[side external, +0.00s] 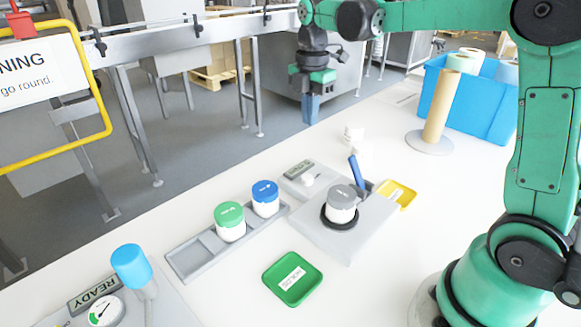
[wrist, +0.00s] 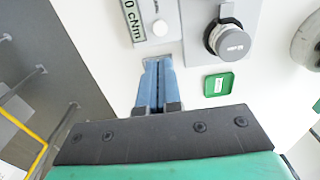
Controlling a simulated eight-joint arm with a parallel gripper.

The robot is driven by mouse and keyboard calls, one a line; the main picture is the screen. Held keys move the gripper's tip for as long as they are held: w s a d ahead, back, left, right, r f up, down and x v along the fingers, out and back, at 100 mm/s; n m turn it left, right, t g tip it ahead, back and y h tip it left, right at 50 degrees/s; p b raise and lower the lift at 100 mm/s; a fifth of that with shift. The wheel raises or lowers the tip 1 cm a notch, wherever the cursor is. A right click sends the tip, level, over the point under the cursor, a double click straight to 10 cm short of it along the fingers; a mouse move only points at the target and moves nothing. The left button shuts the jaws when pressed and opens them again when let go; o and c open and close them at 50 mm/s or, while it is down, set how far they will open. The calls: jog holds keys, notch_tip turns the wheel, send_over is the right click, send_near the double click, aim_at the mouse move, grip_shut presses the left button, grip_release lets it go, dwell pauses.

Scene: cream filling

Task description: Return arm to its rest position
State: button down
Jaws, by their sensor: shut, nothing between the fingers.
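My gripper (side external: 311,108) hangs pointing down above the far edge of the white table, clear of everything. In the wrist view its blue fingers (wrist: 158,85) lie together with nothing between them. Below and nearer the camera, a grey-lidded jar (side external: 341,196) stands upright in a black ring on a pale grey fixture (side external: 322,237); its lid also shows in the wrist view (wrist: 231,42). A green-lidded jar (side external: 230,212) and a blue-lidded jar (side external: 265,190) stand upright in a grey rack (side external: 187,264).
A green tray marked HOLD (side external: 291,294) lies in front, a yellow tray (side external: 402,193) beside the fixture. A blue upright piece (side external: 356,172) rises behind the grey lid. A blue bin (side external: 490,103) and a cardboard roll (side external: 440,107) stand at back right. A conveyor (side external: 180,39) runs behind.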

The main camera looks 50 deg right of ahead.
jog(key=s+a+f+m+t, duration=0.2)
jog(key=s+a+m+t, duration=0.5)
jog(key=m, duration=1.1)
jog(key=s, duration=0.2)
jog(key=shift+s+a+f, duration=0.25)
jog(key=shift+s+f, duration=0.1)
jog(key=shift+s, duration=0.05)
